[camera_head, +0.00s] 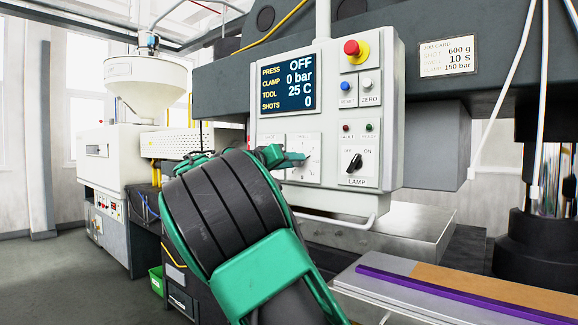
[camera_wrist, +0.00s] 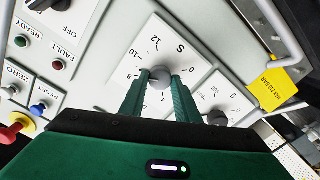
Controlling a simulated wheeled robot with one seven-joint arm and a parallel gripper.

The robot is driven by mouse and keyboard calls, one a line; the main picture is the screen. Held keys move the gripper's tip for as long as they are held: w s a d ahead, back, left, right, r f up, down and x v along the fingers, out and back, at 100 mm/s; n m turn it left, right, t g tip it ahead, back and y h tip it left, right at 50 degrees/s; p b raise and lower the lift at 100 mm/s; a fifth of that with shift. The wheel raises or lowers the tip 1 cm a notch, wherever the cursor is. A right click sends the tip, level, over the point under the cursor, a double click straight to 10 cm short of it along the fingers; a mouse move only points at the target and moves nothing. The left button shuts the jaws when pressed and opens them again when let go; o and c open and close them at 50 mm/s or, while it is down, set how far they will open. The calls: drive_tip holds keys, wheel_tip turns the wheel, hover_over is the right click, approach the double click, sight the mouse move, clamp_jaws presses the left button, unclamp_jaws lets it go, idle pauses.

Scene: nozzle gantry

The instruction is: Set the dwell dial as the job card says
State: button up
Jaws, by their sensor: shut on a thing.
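The dwell dial, a white plate marked "S" (camera_wrist: 184,54) with numbers such as 10 and 12, fills the middle of the wrist view. Its grey round knob (camera_wrist: 160,76) sits between the green fingers of my gripper (camera_wrist: 160,86), which are shut on it. I cannot tell which number the knob points to. In the head view my gripper (camera_head: 286,159) reaches the dial plate (camera_head: 304,146) on the white panel, and my arm hides part of it. The job card (camera_head: 447,56) at upper right reads 600 g, 10 S and 150 bar.
A second dial marked "g" (camera_wrist: 217,117) sits close beside in the wrist view. The panel also carries a display (camera_head: 287,83) reading OFF, a red stop button (camera_head: 352,48), a black lamp switch (camera_head: 354,162) and small buttons. A rail (camera_head: 345,219) runs below.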

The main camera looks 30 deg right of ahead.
drive_tip(key=m, duration=0.5)
drive_tip(key=shift+f+m, duration=0.25)
drive_tip(key=shift+m, duration=0.05)
drive_tip(key=shift+a, duration=0.1)
idle(0.3)
drive_tip(key=o, duration=1)
drive_tip(key=shift+w, duration=0.15)
drive_tip(key=shift+o, duration=0.2)
drive_tip(key=shift+r, duration=0.1)
drive_tip(key=v, duration=1)
drive_tip(key=shift+a, duration=0.3)
